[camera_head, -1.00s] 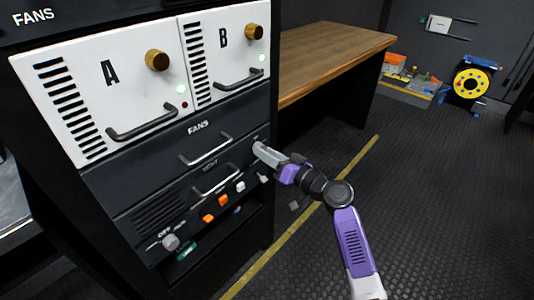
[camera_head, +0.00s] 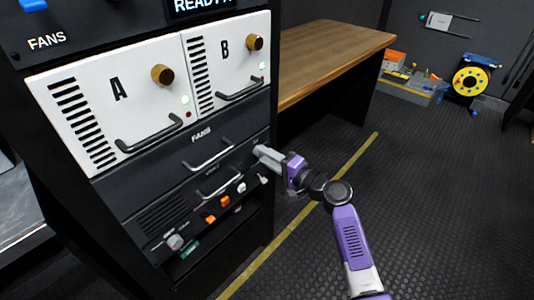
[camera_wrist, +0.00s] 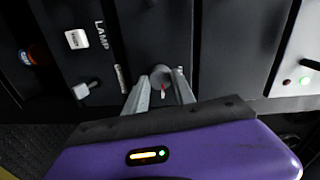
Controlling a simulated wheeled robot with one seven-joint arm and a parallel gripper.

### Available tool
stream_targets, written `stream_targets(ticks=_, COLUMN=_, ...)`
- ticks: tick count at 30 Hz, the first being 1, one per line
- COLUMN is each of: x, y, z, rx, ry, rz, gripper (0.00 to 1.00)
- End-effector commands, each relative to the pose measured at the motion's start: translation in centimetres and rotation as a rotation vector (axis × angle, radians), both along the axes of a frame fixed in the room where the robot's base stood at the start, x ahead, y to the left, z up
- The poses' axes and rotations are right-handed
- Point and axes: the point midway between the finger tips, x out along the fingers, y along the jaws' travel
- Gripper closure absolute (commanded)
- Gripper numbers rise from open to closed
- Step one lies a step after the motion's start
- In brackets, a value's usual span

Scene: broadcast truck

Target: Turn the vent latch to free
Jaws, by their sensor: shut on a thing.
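The vent latch (camera_wrist: 160,78) is a small round grey knob with a red mark, on a dark rack panel in the wrist view. My gripper (camera_wrist: 159,92) has its two grey fingers on either side of the knob, shut on it. In the head view my gripper (camera_head: 262,152) reaches the right end of the dark panel below the fans panel, and its fingers hide the latch there. The latch's exact angle is hard to read.
White fan modules A (camera_head: 120,95) and B (camera_head: 228,58) sit above. Bar handles (camera_head: 222,183) stick out left of my gripper. Below are a white button (camera_wrist: 77,39) and a toggle switch (camera_wrist: 85,89) by the LAMP label.

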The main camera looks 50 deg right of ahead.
Motion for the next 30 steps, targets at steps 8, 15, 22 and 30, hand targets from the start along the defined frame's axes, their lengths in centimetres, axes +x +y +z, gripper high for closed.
stream_targets(ticks=8, x=-0.02, y=-0.09, z=0.21, rx=0.2, ry=0.007, rz=-0.002, gripper=1.0)
stream_targets(ticks=15, x=-0.02, y=-0.11, z=0.08, rx=0.301, ry=0.012, rz=-0.001, gripper=1.0)
stream_targets(ticks=22, x=-0.05, y=-0.15, z=0.03, rx=0.339, ry=0.012, rz=-0.002, gripper=1.0)
stream_targets(ticks=30, x=-0.05, y=-0.15, z=-0.01, rx=0.343, ry=0.011, rz=-0.003, gripper=1.0)
